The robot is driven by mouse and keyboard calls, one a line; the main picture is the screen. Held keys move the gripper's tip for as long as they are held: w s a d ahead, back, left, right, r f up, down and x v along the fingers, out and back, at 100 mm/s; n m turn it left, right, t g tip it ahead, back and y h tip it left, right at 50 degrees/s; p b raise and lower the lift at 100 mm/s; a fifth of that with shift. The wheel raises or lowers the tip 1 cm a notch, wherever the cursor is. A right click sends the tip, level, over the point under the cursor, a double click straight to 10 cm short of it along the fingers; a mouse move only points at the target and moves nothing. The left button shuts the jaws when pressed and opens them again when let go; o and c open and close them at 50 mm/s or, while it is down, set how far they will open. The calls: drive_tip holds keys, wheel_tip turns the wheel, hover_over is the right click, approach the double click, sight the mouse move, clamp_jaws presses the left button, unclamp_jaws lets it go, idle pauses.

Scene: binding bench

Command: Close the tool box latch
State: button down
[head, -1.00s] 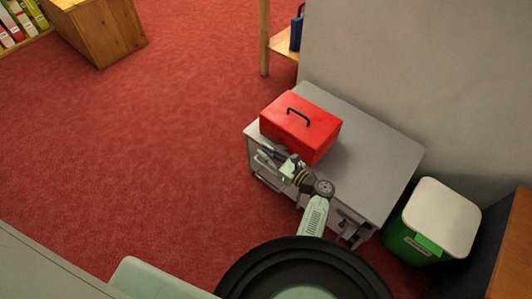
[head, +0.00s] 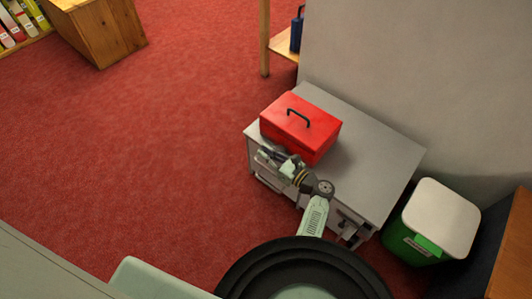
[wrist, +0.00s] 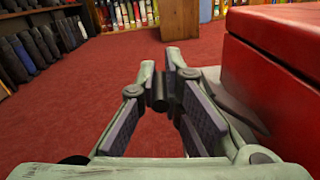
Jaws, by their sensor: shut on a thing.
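The red tool box (head: 300,128) sits with its lid down on the grey cabinet top, its black handle (head: 299,117) upright. Its red side fills the right of the wrist view (wrist: 272,75). The latch cannot be made out for sure. My gripper (head: 266,156) is beside the box's near left side, at the cabinet's edge. In the wrist view my gripper (wrist: 163,75) has its fingertips close together on a small dark part (wrist: 158,93). I cannot tell whether this part is the latch.
The grey cabinet (head: 375,160) has bare top to the right of the box. A green bin (head: 405,245) with a white lid stands at its right. A wall rises behind. Open red carpet (head: 150,160) lies to the left, with wooden shelving beyond.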

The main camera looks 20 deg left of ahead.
drive_tip(key=shift+w+d+r+m+p, duration=0.2)
drive_tip(key=shift+w+r+m+p, duration=0.35)
drive_tip(key=shift+m+p, duration=0.55)
drive_tip(key=shift+w+d+r+m+p, duration=0.25)
drive_tip(key=shift+w+r+m+p, duration=0.35)
drive_tip(key=shift+p, duration=0.8)
drive_tip(key=shift+w+d+r+m+p, duration=0.2)
drive_tip(key=shift+w+r+m+p, duration=0.35)
drive_tip(key=shift+m+p, duration=0.65)
drive_tip(key=shift+s, duration=0.15)
drive_tip(key=c, duration=2)
unclamp_jaws()
drive_tip(key=shift+o, duration=0.2)
drive_tip(key=v, duration=1.2)
drive_tip(key=shift+r, duration=0.1)
drive_tip(key=shift+c, duration=0.5)
